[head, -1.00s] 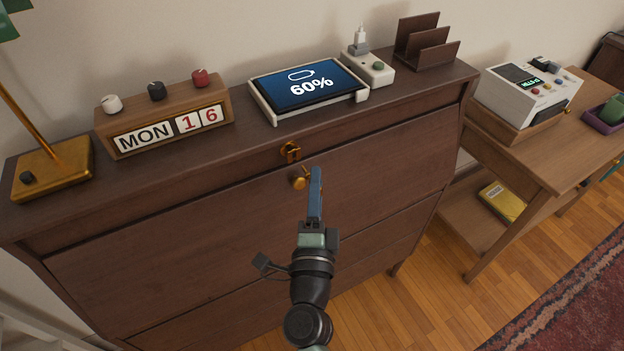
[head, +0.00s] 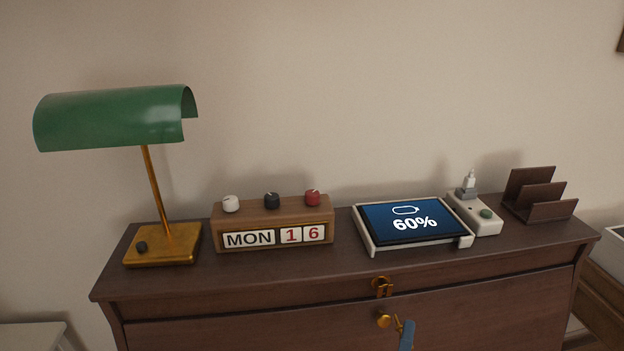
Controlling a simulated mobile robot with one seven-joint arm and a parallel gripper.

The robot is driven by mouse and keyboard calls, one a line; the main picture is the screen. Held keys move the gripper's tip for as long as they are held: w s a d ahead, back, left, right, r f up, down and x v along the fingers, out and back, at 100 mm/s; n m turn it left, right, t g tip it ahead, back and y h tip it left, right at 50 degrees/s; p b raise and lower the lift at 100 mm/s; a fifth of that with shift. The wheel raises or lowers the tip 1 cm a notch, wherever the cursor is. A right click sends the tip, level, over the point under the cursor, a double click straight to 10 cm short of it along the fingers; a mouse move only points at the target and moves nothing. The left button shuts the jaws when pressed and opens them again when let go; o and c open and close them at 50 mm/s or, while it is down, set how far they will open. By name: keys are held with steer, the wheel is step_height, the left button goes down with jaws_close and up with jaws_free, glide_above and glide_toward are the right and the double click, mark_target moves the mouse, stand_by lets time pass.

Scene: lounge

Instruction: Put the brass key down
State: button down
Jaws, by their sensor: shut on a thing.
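My gripper (head: 406,335) shows only as a blue fingertip at the bottom edge, in front of the cabinet's drop front. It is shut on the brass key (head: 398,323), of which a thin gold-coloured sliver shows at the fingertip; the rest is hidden. Just left of it is a round brass knob (head: 384,321). Above the knob is a brass lock plate (head: 382,287) on the cabinet (head: 340,284). I cannot tell whether the key touches the front.
On the cabinet top stand a green-shaded brass lamp (head: 163,245), a wooden calendar block (head: 272,218), a tablet (head: 412,222) in a white dock, a charger box (head: 476,214) and a brown letter rack (head: 540,196). Bare strips of top lie between them and along the front edge.

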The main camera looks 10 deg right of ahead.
steer(key=s+a+f+n+t+y+p, duration=0.1)
steer(key=s+a+f+n+y, duration=0.2)
steer(key=a+f, duration=0.4)
steer(key=s+a+f+n+t+y+p, duration=0.1)
steer(key=s+a+f+n+y, duration=0.1)
steer(key=s+a+f+y, duration=0.4)
steer(key=s+a+f, duration=0.1)
steer(key=a, duration=0.4)
steer(key=shift+s+a+f+n+y, duration=0.3)
steer(key=shift+s+a+n, duration=0.05)
steer(key=shift+a+n, duration=0.05)
